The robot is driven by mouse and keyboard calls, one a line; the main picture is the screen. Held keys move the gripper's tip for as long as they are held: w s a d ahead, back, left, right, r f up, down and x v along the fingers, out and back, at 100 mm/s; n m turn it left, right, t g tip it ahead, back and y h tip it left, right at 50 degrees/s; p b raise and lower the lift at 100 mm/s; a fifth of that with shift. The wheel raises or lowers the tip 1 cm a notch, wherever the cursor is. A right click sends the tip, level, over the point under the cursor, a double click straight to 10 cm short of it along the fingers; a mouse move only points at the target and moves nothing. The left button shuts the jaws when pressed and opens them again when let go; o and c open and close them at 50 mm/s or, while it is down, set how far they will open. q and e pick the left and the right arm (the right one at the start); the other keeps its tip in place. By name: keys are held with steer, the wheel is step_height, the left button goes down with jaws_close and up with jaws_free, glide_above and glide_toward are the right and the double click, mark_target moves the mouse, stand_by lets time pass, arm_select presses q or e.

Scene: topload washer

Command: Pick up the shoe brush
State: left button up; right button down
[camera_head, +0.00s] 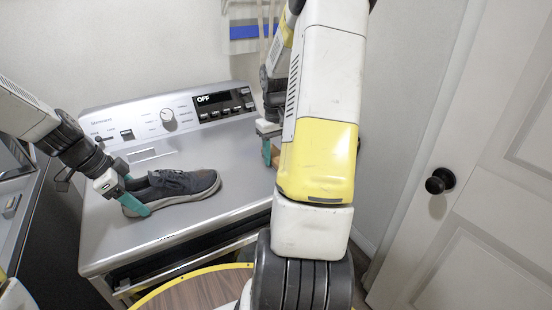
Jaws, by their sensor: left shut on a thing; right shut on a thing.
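A dark grey shoe (185,186) with a pale sole lies on the washer's top (230,160). My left gripper (133,196) is shut on the shoe's heel end, its teal fingers on either side. My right gripper (267,152) is at the right part of the washer top, partly hidden behind my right arm. It is shut on a small brown thing (275,158), which looks like the shoe brush. Most of this brush is hidden by my arm, and I cannot tell whether it touches the washer top.
The washer's control panel (180,112) with a knob and a display reading OFF rises at the back. A white door with a black knob (440,181) is at the right. A dark appliance (22,225) stands at the left. The washer top's front middle is clear.

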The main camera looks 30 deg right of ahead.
mark_target(276, 154)
steer(key=shift+r, duration=0.1)
step_height(276, 154, up, 10)
steer(key=shift+f, duration=0.1)
stand_by(0.3)
